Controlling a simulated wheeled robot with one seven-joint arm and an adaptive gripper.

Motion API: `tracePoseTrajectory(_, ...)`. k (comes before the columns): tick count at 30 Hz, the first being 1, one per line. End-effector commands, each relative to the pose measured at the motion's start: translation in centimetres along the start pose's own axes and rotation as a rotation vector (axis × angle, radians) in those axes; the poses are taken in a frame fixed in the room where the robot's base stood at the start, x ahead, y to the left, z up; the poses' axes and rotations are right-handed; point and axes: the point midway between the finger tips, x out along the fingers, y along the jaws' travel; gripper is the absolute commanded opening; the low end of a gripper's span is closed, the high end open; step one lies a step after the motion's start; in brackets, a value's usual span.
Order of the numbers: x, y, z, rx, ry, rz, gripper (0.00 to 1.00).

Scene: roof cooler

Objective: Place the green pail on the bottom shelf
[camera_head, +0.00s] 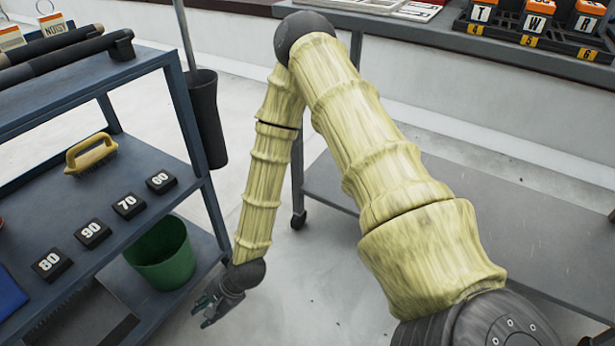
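The green pail (172,267) stands upright on the bottom shelf (205,248) of the blue-grey cart at left, near the shelf's right end. The middle shelf's edge hides part of it. The pail looks empty from above. My gripper (212,308) hangs low, to the right of the pail and apart from it, outside the cart. Its fingers look spread, with nothing between them.
The middle shelf holds a yellow-handled brush (91,154) and black number blocks (128,205). A dark bin (205,118) hangs at the cart's end. A grey table (465,205) stands at right. Pale floor (315,270) lies clear between them.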

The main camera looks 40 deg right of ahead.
Motion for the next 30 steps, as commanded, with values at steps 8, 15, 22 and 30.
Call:
tracePoseTrajectory(8,-0.5,11.2,-4.2,-0.468,0.113,0.203,0.27)
tracePoseTrajectory(15,-3.2,19.1,-8.1,-0.885,0.155,0.411,0.27)
tracePoseTrajectory(22,-6.5,23.8,-11.1,-1.209,0.148,0.590,0.27)
tracePoseTrajectory(30,-7.8,25.2,-12.2,-1.331,0.135,0.659,0.27)
